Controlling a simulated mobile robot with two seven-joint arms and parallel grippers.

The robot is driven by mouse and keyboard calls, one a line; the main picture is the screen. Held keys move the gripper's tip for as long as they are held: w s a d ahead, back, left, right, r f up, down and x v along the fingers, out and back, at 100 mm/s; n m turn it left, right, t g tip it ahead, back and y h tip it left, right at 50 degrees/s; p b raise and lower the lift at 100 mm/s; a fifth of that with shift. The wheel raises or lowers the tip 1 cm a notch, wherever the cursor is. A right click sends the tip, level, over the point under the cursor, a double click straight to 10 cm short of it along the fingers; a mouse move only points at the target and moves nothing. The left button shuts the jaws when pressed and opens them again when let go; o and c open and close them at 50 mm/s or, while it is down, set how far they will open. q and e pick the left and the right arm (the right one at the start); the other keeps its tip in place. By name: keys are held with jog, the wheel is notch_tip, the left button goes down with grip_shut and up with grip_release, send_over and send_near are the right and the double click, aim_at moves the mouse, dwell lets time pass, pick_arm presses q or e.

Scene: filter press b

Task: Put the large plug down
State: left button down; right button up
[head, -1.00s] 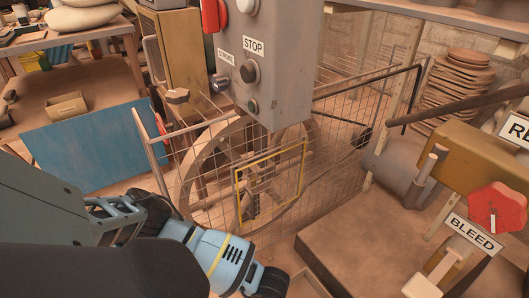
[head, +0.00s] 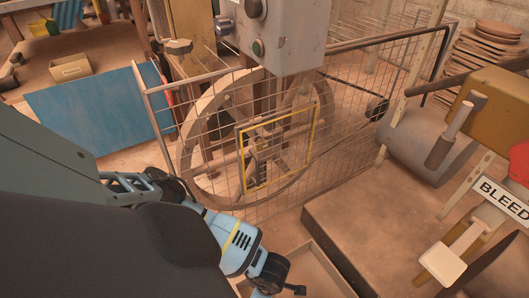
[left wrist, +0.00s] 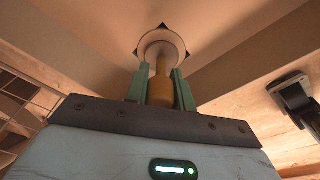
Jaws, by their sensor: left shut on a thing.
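In the left wrist view my left gripper (left wrist: 158,88) has its two green fingers shut on a yellow-brown shaft. A pale round head with dark pointed bits around its rim sits at the far end of this large plug (left wrist: 161,44). Plain brown surfaces lie beyond the plug; I cannot tell whether it touches them. In the head view my left arm comes in from the left, its blue wrist ending at the bottom middle beside a shallow wooden tray (head: 318,272). The plug is not discernible there. My right gripper is in neither view.
A wire guard (head: 215,110) encloses a large spoked wheel (head: 190,160) behind my wrist. A broad brown block (head: 370,225) stands right of the tray. A BLEED sign (head: 503,196) and a lever are at the right edge. A dark piece (left wrist: 296,98) shows in the wrist view.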

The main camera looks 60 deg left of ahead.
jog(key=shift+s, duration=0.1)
pick_arm(q)
jog(key=shift+f, duration=0.15)
jog(key=c, duration=1.2)
grip_release()
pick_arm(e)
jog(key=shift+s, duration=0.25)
pick_arm(q)
jog(key=r+p, duration=0.2)
jog(key=r, duration=0.1)
jog(key=r+p, duration=0.2)
jog(key=r, duration=0.2)
jog(key=d+r+p, duration=0.1)
jog(key=r, duration=0.3)
jog(key=shift+w+p, duration=0.35)
jog(key=shift+p, duration=0.05)
jog(key=shift+d+r, duration=0.1)
jog(key=shift+r, duration=0.5)
jog(key=shift+p, duration=0.3)
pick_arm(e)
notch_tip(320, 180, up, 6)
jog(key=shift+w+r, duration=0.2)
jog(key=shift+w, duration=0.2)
